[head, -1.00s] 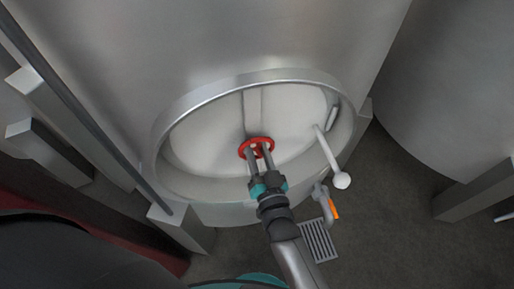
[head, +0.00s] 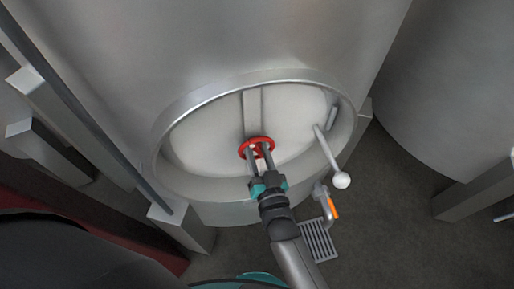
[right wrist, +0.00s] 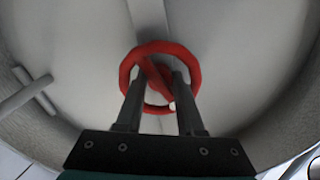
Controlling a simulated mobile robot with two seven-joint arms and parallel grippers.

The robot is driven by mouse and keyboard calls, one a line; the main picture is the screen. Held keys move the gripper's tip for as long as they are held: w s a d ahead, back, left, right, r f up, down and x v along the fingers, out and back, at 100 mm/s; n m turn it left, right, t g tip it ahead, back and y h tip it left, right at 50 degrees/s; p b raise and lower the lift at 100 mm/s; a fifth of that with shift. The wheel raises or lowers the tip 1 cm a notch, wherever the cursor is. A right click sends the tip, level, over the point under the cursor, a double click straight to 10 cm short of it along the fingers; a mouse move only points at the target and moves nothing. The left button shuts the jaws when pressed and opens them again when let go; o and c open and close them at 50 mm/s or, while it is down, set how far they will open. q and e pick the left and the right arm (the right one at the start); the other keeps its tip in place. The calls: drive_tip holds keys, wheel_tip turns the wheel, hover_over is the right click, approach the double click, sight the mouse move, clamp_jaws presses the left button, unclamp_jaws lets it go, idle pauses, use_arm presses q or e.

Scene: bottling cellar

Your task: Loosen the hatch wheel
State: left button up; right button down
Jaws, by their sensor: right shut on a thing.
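The red hatch wheel (head: 256,141) sits at the middle of the round hatch (head: 200,145) on the steel tank. My right gripper (head: 261,152) reaches it from below and is shut on it. In the right wrist view the hatch wheel (right wrist: 160,49) shows as a red ring with a bar across it. The two fingers of my right gripper (right wrist: 162,88) lie either side of the bar. The exact contact is partly hidden by the fingers. My left gripper is not in view.
A white ball-ended lever (head: 341,180) sticks out at the hatch's right side. Below it are a tap with an orange handle (head: 334,208) and a floor grate (head: 319,241). Another tank (head: 450,90) stands to the right. Grey tank legs (head: 180,228) flank the hatch.

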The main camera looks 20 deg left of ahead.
drive_tip(key=shift+f+n, duration=0.15)
drive_tip(key=shift+n, duration=0.15)
idle(3.7)
drive_tip(key=c, duration=0.5)
unclamp_jaws()
drive_tip(key=shift+s, duration=0.1)
drive_tip(key=v, duration=1.5)
drive_tip(key=shift+d+p, duration=0.1)
drive_tip(key=shift+p, duration=0.25)
